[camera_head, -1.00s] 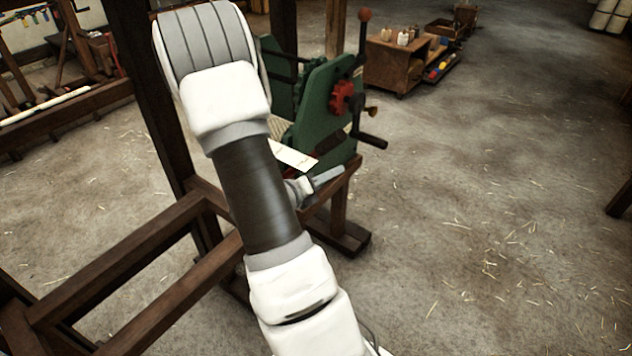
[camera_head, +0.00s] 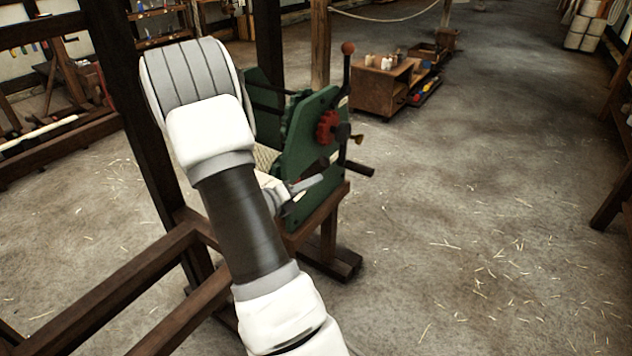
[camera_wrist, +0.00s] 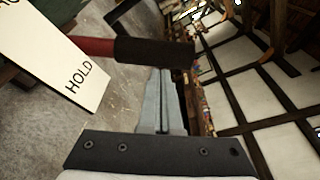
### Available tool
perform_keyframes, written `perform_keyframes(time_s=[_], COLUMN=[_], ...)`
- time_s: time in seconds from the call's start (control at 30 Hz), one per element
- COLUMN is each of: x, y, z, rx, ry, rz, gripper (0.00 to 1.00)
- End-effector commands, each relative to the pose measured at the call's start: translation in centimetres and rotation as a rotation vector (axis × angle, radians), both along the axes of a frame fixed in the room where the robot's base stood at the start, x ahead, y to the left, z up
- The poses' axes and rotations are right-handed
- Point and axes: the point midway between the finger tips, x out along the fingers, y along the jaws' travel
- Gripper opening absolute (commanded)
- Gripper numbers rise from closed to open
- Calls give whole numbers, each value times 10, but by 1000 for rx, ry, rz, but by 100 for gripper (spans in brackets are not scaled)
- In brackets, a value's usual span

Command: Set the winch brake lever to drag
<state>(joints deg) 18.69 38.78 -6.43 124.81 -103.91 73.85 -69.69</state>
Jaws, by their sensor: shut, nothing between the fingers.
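The winch (camera_head: 305,145) is a green-sided machine on a wooden stand, beyond my arm in the head view. A lever with a round brown knob (camera_head: 347,48) stands upright at its side. In the wrist view a red bar with a black grip (camera_wrist: 150,52), which looks like the brake lever, crosses just ahead of the fingers. A white plate (camera_wrist: 52,52) reading HOLD lies beside it; other lettering is cut off, and no DRAG mark shows. My gripper (camera_head: 308,183) is shut and empty beside the winch; the fingers (camera_wrist: 160,85) reach close to the grip. Contact is unclear.
A red ratchet part (camera_head: 327,127) and a dark crank handle (camera_head: 358,169) stick out from the winch's right side. Wooden beams (camera_head: 120,285) stand at left. A wooden cabinet (camera_head: 378,88) stands behind. The floor at right is open, with scattered straw.

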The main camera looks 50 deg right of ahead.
Motion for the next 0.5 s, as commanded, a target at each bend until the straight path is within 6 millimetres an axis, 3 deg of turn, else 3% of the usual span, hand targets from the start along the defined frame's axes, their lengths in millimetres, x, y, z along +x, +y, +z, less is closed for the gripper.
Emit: perform_keyframes(time_s=[0.03, 0.5], x=[7, 62], y=[1, 5], z=[13, 47], rx=[-4, -22], ry=[17, 225], rz=[4, 5], gripper=[0, 0])
